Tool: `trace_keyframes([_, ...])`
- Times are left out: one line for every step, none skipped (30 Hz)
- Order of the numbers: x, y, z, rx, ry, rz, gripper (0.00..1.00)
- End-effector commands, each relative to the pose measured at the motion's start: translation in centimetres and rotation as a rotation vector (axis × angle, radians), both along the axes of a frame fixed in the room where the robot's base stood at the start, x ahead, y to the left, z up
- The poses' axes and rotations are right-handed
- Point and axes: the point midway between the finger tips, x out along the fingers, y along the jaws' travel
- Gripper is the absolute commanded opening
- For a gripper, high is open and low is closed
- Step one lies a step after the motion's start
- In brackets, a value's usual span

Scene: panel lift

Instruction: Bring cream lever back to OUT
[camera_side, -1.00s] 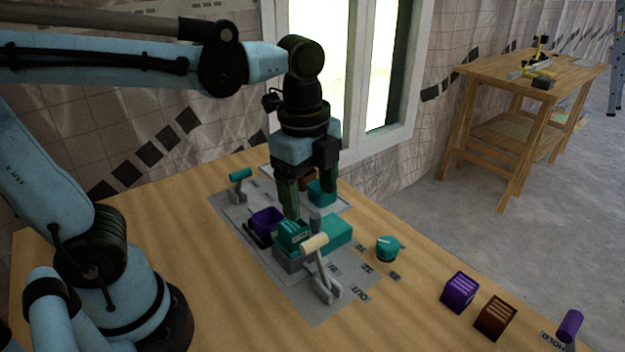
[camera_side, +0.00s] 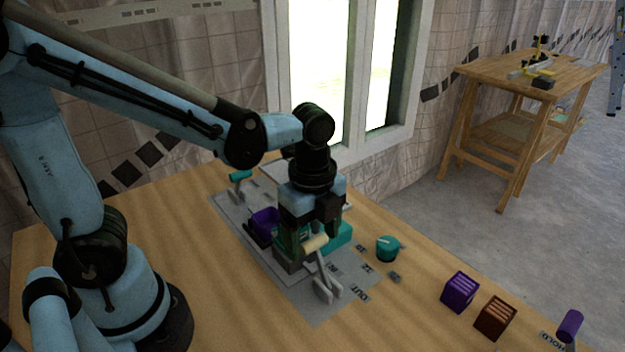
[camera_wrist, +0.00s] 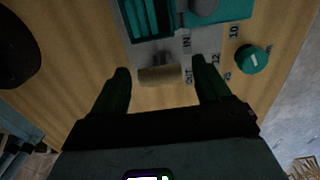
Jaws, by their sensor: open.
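The cream lever (camera_side: 314,243) has a cream handle on a grey fork at the near end of the grey panel. It leans towards the teal block, away from the OUT label (camera_side: 360,292). In the wrist view the cream handle (camera_wrist: 160,75) lies crosswise between the fingers, beside the OUT label (camera_wrist: 189,76) and below the IN label (camera_wrist: 186,40). My gripper (camera_side: 302,240) points down, low behind the handle in the side view, its fingertips partly hidden. In the wrist view my gripper (camera_wrist: 161,68) is open, a finger on each side, with gaps to the handle.
A teal block (camera_side: 338,236) and a purple box (camera_side: 265,222) are close to my gripper. A teal-handled lever (camera_side: 240,176) stands at the panel's far end. A teal knob (camera_side: 387,248) is to the right. Purple (camera_side: 458,290) and brown (camera_side: 495,317) blocks stand further right.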

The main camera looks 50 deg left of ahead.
Motion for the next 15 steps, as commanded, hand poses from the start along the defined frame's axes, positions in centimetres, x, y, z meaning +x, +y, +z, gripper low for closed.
trace_keyframes([0.0,0.0,-0.6,0.0,0.0,0.0,0.77])
trace_keyframes([0.0,0.0,-0.9,0.0,0.0,0.0,0.77])
trace_keyframes([0.0,0.0,-1.3,0.0,0.0,0.0,0.77])
trace_keyframes([0.0,0.0,-1.6,0.0,0.0,0.0,0.77])
trace_keyframes([0.0,0.0,-1.8,0.0,0.0,0.0,0.77])
trace_keyframes([0.0,0.0,-2.1,0.0,0.0,0.0,0.77])
trace_keyframes([0.0,0.0,-2.3,0.0,0.0,0.0,0.77])
trace_keyframes([0.0,0.0,-2.5,0.0,0.0,0.0,0.77])
trace_keyframes([0.0,0.0,-2.7,0.0,0.0,0.0,0.77])
trace_keyframes([0.0,0.0,-2.8,0.0,0.0,0.0,0.77])
trace_keyframes([0.0,0.0,-2.9,0.0,0.0,0.0,0.77])
trace_keyframes([0.0,0.0,-3.0,0.0,0.0,0.0,0.77])
trace_keyframes([0.0,0.0,-3.0,0.0,0.0,0.0,0.77])
trace_keyframes([0.0,0.0,-3.1,0.0,0.0,0.0,0.77])
trace_keyframes([0.0,0.0,-3.1,0.0,0.0,0.0,0.77])
